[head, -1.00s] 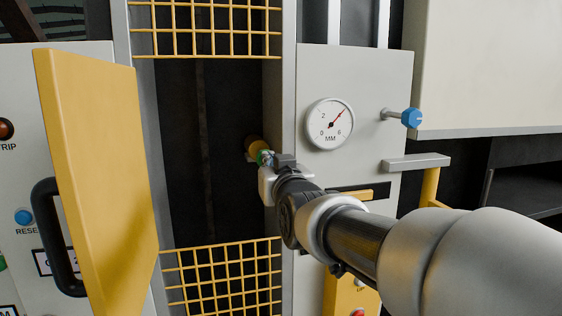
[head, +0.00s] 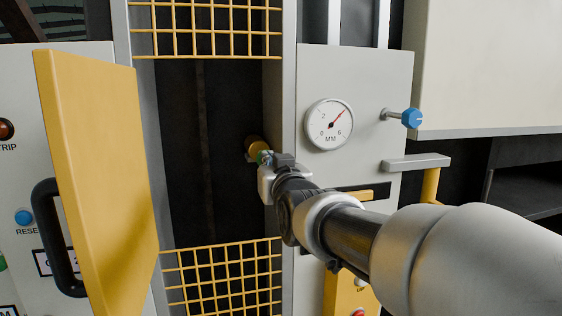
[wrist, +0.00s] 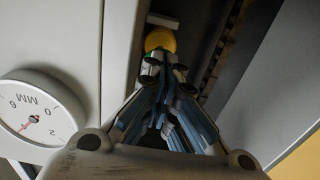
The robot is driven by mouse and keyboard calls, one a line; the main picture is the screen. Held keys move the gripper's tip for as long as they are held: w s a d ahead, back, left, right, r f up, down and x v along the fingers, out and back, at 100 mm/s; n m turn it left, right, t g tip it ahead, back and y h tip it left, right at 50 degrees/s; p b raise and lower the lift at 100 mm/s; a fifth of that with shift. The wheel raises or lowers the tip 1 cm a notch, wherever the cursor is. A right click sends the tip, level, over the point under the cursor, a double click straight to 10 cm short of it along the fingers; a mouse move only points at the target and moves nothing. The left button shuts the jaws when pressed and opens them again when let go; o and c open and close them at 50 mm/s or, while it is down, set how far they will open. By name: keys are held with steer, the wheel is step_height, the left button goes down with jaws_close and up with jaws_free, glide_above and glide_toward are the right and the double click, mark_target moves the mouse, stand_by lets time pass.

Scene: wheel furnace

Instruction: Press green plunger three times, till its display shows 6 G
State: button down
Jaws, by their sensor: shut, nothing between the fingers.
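The plunger shows as a short brass-yellow cylinder (head: 253,145) on the inner side wall of the dark opening. A small patch of green shows at its front, mostly hidden by my gripper (head: 265,160). In the wrist view, the yellow round part (wrist: 161,39) lies just past the tips of my gripper (wrist: 165,66). My gripper is shut and holds nothing. Its tips are at or very close to the plunger's front; I cannot tell whether they touch. No display reading in G can be seen.
A round MM gauge (head: 330,124) and a blue knob (head: 411,118) are on the grey panel to the right. An open yellow door (head: 98,170) stands left of the opening. Yellow grilles cross above (head: 205,57) and below (head: 225,275) it.

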steer(key=shift+w+a, duration=0.1)
steer(key=shift+w, duration=0.35)
steer(key=shift+w+a, duration=0.15)
steer(key=shift+w, duration=0.35)
steer(key=shift+w+a+r, duration=0.1)
steer(key=shift+w, duration=0.25)
steer(key=shift+b+v, duration=1.15)
steer(key=shift+v, duration=0.6)
steer(key=shift+w+a, duration=0.1)
steer(key=shift+w, duration=0.1)
